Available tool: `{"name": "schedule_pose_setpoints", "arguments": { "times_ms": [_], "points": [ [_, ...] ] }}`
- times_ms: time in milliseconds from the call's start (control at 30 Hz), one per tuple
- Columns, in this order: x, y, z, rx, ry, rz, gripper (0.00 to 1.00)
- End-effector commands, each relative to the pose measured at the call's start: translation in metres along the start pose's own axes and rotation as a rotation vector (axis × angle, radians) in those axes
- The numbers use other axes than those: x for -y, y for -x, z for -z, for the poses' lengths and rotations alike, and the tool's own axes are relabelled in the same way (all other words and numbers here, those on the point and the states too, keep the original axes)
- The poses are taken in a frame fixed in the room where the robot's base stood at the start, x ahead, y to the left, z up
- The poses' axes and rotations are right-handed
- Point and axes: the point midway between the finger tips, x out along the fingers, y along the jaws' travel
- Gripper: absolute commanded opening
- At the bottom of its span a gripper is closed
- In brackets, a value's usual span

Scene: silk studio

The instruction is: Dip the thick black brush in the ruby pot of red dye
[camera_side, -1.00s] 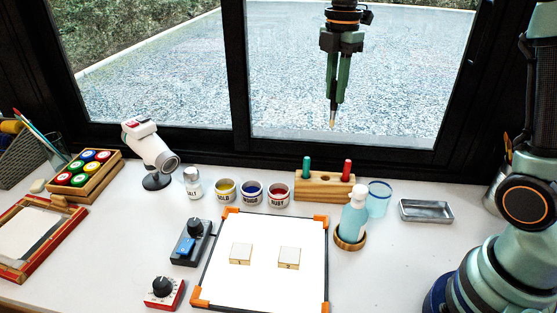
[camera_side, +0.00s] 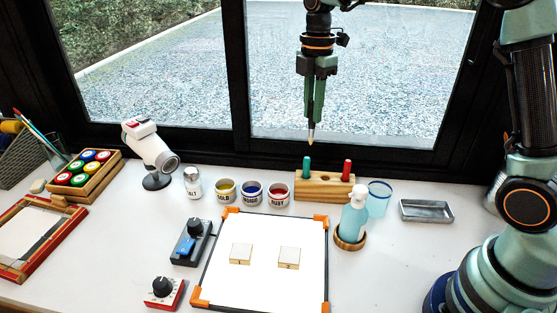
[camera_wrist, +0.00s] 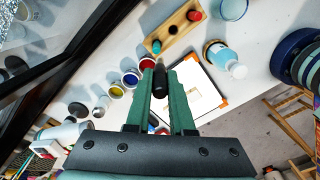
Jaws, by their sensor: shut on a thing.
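My gripper (camera_side: 314,98) is shut on the thick black brush. In the side view only the brush's pale tip (camera_side: 311,133) shows below the fingers, pointing down, above and behind the wooden stand. In the wrist view the brush's black body (camera_wrist: 160,79) lies between the green fingers. The ruby pot (camera_side: 278,198) of red dye stands on the table, the rightmost of three open pots, below and left of the brush tip. It also shows in the wrist view (camera_wrist: 147,63), left of the fingers.
The wooden stand (camera_side: 312,191) holds a green and a red brush, close right of the ruby pot. The blue pot (camera_side: 251,196) and yellow pot (camera_side: 225,193) stand to its left. A framed white sheet (camera_side: 265,285) lies in front. A bottle (camera_side: 354,215) and blue cup (camera_side: 379,202) stand right.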

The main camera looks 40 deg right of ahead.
Motion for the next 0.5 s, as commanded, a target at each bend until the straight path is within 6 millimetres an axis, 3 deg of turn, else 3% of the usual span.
{"name": "schedule_pose_setpoints", "arguments": {
  "times_ms": [100, 233, 500],
  "points": [
    [-0.014, -0.036, 0.028, 0.000, 0.006, 0.007, 0.00],
    [-0.023, -0.066, 0.051, 0.001, 0.004, 0.006, 0.00],
    [-0.029, -0.094, 0.072, 0.000, 0.000, 0.000, 0.00]
  ]
}}
